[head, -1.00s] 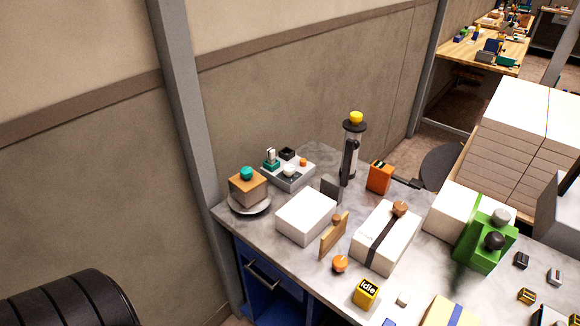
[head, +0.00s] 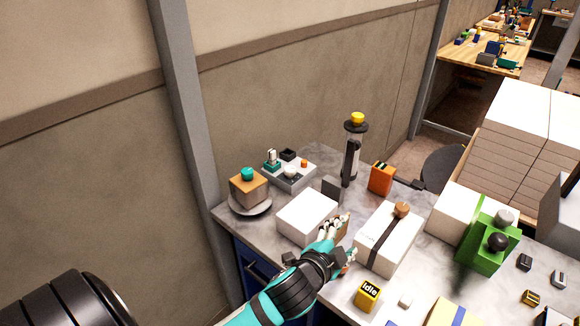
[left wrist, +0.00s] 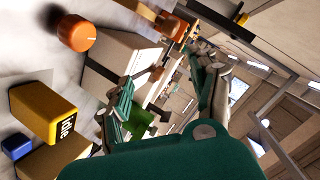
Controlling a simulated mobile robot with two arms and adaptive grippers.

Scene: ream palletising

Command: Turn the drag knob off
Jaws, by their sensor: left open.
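No label marks the drag knob, so I cannot tell which knob it is. An orange round knob shows clearly in the left wrist view (left wrist: 76,33); in the head view my left arm hides most of it. A brown knob (head: 401,209) sits on top of a white box with a dark band (head: 377,247). My left gripper (head: 334,226) is open and empty, above the counter between the plain white box (head: 306,217) and the banded box. It covers most of the upright wooden board there. In the left wrist view its fingers (left wrist: 165,98) are spread. My right gripper is not in view.
A yellow "Idle" block (head: 368,294) stands near the front edge. A green device with a black ball (head: 498,242) is to the right. Behind are a cylinder with a yellow top (head: 357,119), an orange box (head: 381,178) and a teal-knobbed block (head: 247,187). The counter is crowded.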

